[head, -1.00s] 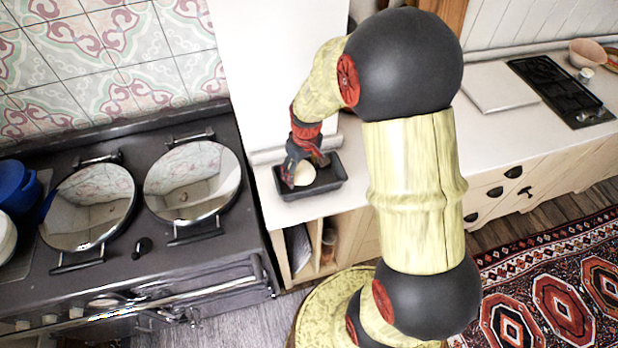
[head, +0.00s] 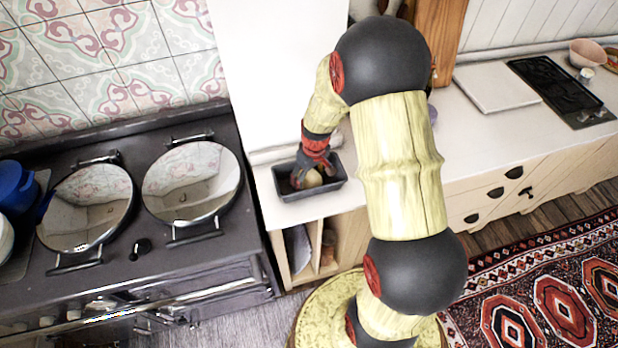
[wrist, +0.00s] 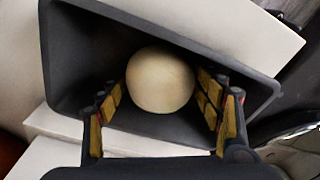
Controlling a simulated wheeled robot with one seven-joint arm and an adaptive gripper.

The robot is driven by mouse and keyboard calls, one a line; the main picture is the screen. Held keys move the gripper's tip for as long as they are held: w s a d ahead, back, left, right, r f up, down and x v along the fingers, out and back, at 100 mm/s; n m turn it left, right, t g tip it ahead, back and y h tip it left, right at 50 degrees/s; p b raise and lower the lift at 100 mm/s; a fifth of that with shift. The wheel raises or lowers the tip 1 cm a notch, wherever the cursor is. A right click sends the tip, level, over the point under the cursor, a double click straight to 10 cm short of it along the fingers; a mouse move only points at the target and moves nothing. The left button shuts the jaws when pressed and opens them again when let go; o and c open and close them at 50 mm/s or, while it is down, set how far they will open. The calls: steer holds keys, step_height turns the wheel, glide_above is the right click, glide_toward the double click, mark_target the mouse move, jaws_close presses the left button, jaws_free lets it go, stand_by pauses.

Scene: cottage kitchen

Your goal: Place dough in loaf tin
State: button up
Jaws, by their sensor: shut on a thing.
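The dough (head: 312,179) is a pale, smooth ball. It is inside the dark grey loaf tin (head: 338,186), which stands on the white counter. The wrist view shows the dough (wrist: 160,80) against the dark inside of the tin (wrist: 75,60). My gripper (head: 310,180) reaches down into the tin from above. In the wrist view, my gripper (wrist: 160,97) has a yellow-padded finger on each side of the dough and is shut on it. Whether the dough touches the tin's floor cannot be told.
A dark range cooker (head: 150,250) with two round shiny lids stands left of the counter. A white wall panel (head: 270,70) rises behind the tin. A white board (head: 495,88) and a black hob (head: 560,90) lie on the counter to the right.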

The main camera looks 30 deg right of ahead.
steer(key=shift+f, duration=0.15)
steer(key=o, duration=1.5)
steer(key=shift+o, duration=0.2)
steer(key=r, duration=0.4)
steer(key=s+r+p, duration=0.1)
steer(key=r, duration=0.7)
steer(key=shift+s+d, duration=0.1)
steer(key=shift+s, duration=0.1)
step_height(320, 180, up, 7)
glide_above(312, 176)
steer(key=s+a, duration=0.1)
steer(key=a, duration=0.2)
steer(key=s+a+r+m+t, duration=0.1)
steer(key=s+a+r+t, duration=0.2)
steer(key=s+a+r, duration=0.65)
steer(key=s+a+r+t, duration=0.1)
steer(key=s+a+r, duration=0.1)
steer(key=s+r, duration=0.4)
steer(key=shift+s+m, duration=0.4)
steer(key=shift+s, duration=0.7)
